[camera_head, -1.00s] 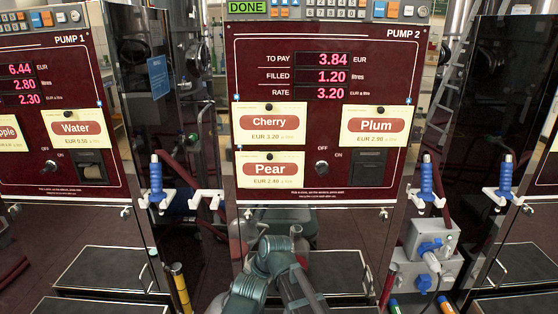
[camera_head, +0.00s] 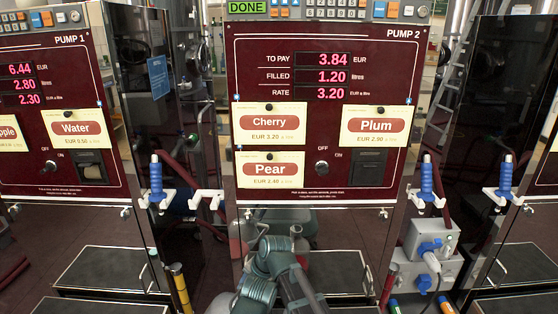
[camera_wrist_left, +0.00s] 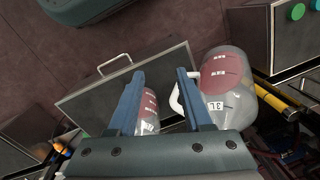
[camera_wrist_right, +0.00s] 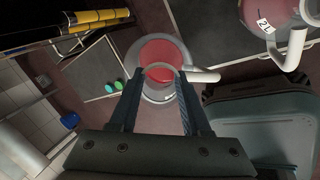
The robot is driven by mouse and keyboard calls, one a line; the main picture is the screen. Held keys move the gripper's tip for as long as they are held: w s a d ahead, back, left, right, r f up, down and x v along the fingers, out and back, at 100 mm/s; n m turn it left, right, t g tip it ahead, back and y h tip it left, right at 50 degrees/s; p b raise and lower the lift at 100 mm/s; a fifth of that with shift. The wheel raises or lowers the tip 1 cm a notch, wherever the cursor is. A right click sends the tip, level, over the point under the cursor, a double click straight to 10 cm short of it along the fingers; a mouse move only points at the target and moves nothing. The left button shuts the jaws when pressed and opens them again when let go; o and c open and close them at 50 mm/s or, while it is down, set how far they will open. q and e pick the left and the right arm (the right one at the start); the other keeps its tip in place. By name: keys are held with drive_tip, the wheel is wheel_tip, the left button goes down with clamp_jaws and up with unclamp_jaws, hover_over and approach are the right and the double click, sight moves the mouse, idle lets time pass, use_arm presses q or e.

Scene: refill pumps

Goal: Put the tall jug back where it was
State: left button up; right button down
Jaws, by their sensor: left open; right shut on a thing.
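In the right wrist view my right gripper (camera_wrist_right: 160,80) is shut on a clear jug (camera_wrist_right: 162,52) holding red liquid, seen from above with its white handle to the right. I cannot tell whether this is the tall jug. A second jug with a 2L label (camera_wrist_right: 262,14) is at the top right. In the left wrist view my left gripper (camera_wrist_left: 158,80) is open. A clear jug with red contents (camera_wrist_left: 150,112) shows beyond and between its fingers, and a larger-looking labelled jug (camera_wrist_left: 226,82) with a white handle is right of them. Both grippers are unclear in the head view.
Pump 2 (camera_head: 320,55) stands ahead, showing DONE and 1.20 litres filled. Blue-handled nozzles (camera_head: 426,180) hang in white holders beside it. A dark platform (camera_wrist_left: 85,100) lies below the left gripper. A yellow-and-black post (camera_head: 180,287) stands between the pumps.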

use_arm(q)
drive_tip(key=shift+w+d, duration=0.2)
idle(0.3)
drive_tip(key=shift+s+a+n, duration=0.15)
drive_tip(key=shift+a+n, duration=0.05)
drive_tip(key=shift+n, duration=0.1)
